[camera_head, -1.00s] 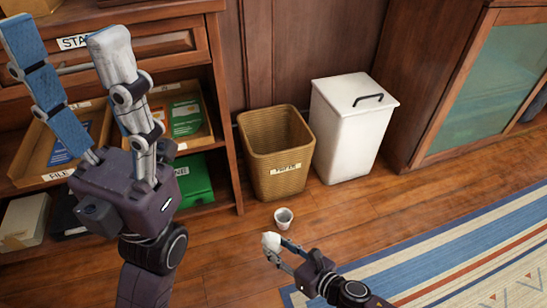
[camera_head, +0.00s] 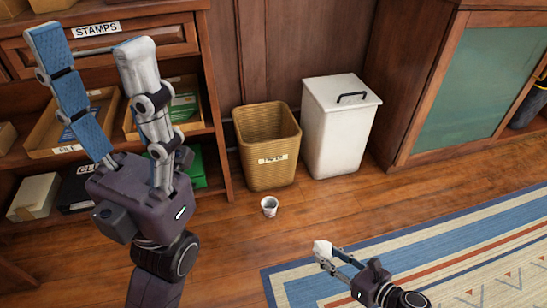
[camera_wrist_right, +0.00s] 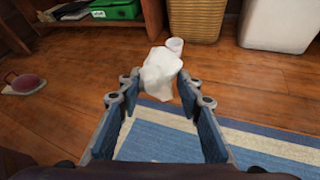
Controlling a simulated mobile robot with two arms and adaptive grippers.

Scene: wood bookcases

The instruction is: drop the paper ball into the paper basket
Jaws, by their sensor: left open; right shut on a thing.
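The white crumpled paper ball (camera_head: 322,250) is held at the fingertips of my right gripper (camera_head: 330,256), low over the floor and rug edge. In the right wrist view the paper ball (camera_wrist_right: 160,74) sits between the fingertips. The tan woven paper basket (camera_head: 267,172), labelled PAPER, stands on the floor against the wood panel, up and left of the right gripper. Its open top faces up. In the wrist view its lower part (camera_wrist_right: 195,18) shows beyond the ball. My left gripper (camera_head: 88,42) is open and empty, raised in front of the shelves.
A small white cup (camera_head: 269,206) stands on the floor before the basket. A white lidded bin (camera_head: 338,130) stands right of the basket. Shelves with trays (camera_head: 70,130) are at left, a glass-door cabinet (camera_head: 470,90) at right. A striped rug (camera_head: 440,262) covers the right floor.

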